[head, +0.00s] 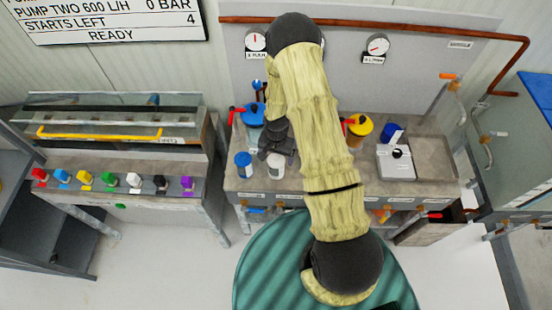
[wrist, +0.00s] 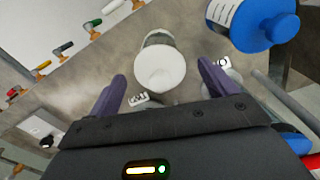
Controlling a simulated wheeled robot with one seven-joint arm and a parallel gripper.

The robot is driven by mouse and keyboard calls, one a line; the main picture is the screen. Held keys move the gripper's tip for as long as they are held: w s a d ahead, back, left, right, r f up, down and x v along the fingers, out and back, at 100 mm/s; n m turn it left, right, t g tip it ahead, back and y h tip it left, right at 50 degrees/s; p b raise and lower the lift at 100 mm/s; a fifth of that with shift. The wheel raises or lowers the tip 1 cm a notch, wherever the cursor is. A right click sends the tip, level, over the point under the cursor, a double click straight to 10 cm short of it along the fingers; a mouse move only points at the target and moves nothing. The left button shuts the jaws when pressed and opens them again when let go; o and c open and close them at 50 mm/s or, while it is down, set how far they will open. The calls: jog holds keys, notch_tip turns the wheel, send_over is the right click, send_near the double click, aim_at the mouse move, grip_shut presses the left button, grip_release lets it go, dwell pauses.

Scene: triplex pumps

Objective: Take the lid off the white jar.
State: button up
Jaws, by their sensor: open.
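The white jar (head: 276,165) stands on the grey bench, just below my gripper in the head view. In the wrist view its round white lid (wrist: 161,68) sits on top of a glassy body (wrist: 158,38). My gripper (head: 277,150) is open, pointing down at the bench. In the wrist view its two dark purple fingers (wrist: 162,84) stand apart to the left and right of the lid's near side, with gaps visible. Whether the fingertips are level with the lid I cannot tell. The gripper hides part of the jar's surroundings.
A blue-topped vessel (head: 252,114), a yellow-topped one (head: 360,125) and a blue cup (head: 391,131) stand farther back.

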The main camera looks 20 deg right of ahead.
aim_at(276, 156)
dwell(0.3)
jog(key=c, duration=1)
jog(key=shift+c, duration=0.2)
jog(key=shift+r, duration=0.1)
notch_tip(276, 156, up, 10)
jog(key=b, duration=0.3)
